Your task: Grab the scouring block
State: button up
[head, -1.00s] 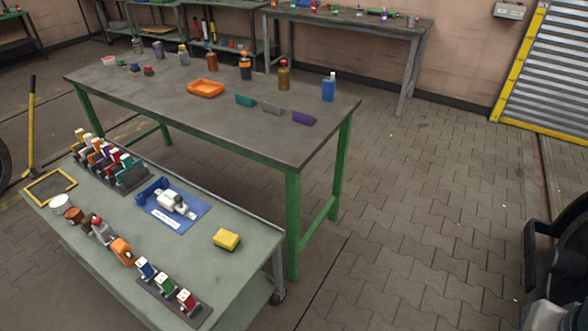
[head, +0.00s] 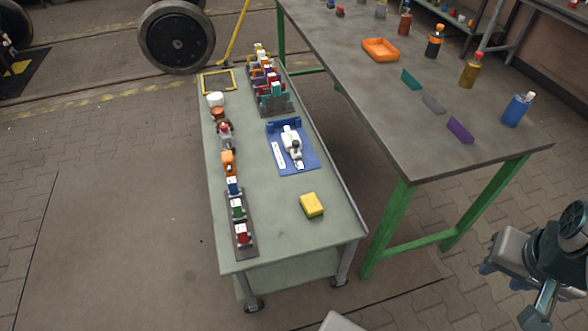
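A small yellow block (head: 312,205), with the look of a scouring sponge, lies flat on the near right part of the grey-green trolley top (head: 270,230). Nothing touches it. Three other flat blocks, teal (head: 411,79), grey (head: 433,104) and purple (head: 460,130), lie in a row on the workbench. Part of my arm shows at the lower right edge, well right of the trolley and apart from the yellow block. Its end is cut off and dark, and I cannot make out the fingers or anything held.
The workbench (head: 380,110) with green legs stands right of the trolley. A blue mat (head: 304,163) with a white device lies behind the yellow block. Several small containers line the trolley's left side. Open floor (head: 130,220) lies left of the trolley.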

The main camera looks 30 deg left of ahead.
aim_at(310, 204)
jog(key=u, duration=1)
jog(key=i, duration=0.95)
jog(key=u, duration=0.65)
